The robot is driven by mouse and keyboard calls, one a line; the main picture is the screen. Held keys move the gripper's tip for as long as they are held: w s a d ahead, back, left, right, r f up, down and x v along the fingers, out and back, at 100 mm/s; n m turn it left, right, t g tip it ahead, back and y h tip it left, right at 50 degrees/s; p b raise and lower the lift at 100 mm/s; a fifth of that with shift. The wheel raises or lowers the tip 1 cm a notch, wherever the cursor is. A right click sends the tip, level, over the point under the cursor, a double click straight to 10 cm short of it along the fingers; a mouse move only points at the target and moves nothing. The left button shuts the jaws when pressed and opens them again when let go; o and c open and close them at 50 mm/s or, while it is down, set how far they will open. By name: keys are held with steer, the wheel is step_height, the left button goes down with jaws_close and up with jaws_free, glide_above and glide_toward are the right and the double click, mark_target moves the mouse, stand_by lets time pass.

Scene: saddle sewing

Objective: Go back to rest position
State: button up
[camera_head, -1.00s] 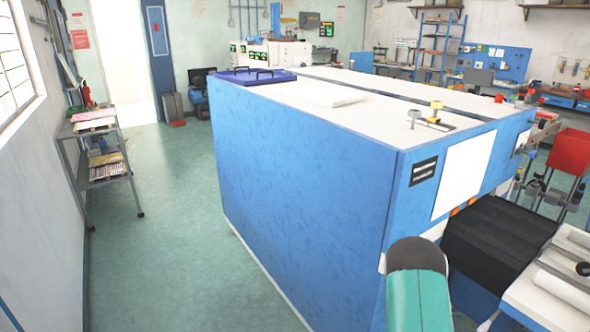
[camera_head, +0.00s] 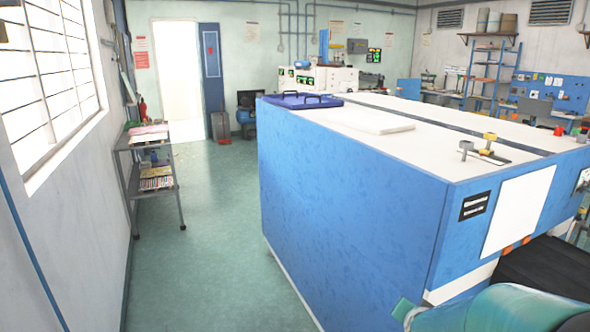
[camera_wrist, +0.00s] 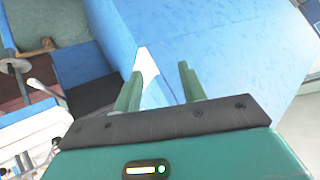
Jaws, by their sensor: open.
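My gripper (camera_wrist: 158,85) shows in the wrist view with its two green fingers apart and nothing between them. It points toward the blue side of the large machine, and how far it is from that surface cannot be told. In the head view, a teal part of my arm (camera_head: 510,308) reaches in at the bottom right, in front of the blue machine's near corner. The fingers do not show clearly there.
The large blue machine (camera_head: 350,190) with a white top fills the middle and right. A grey shelf cart (camera_head: 150,170) stands along the left wall. Green floor (camera_head: 215,240) lies free between them, toward a bright doorway (camera_head: 177,80).

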steer(key=s+a+r+n+g+y, duration=0.1)
steer(key=s+a+r+n+y, duration=0.25)
steer(key=s+a+r, duration=0.45)
steer(key=s+a+r+n+g, duration=0.1)
steer(key=s+a+r+n, duration=0.1)
steer(key=s, duration=0.5)
steer(key=s+a+r+n+g, duration=0.2)
steer(key=s+a+r+n, duration=0.1)
steer(key=s, duration=0.4)
steer(key=shift+a, duration=0.1)
steer(key=shift+c, duration=0.5)
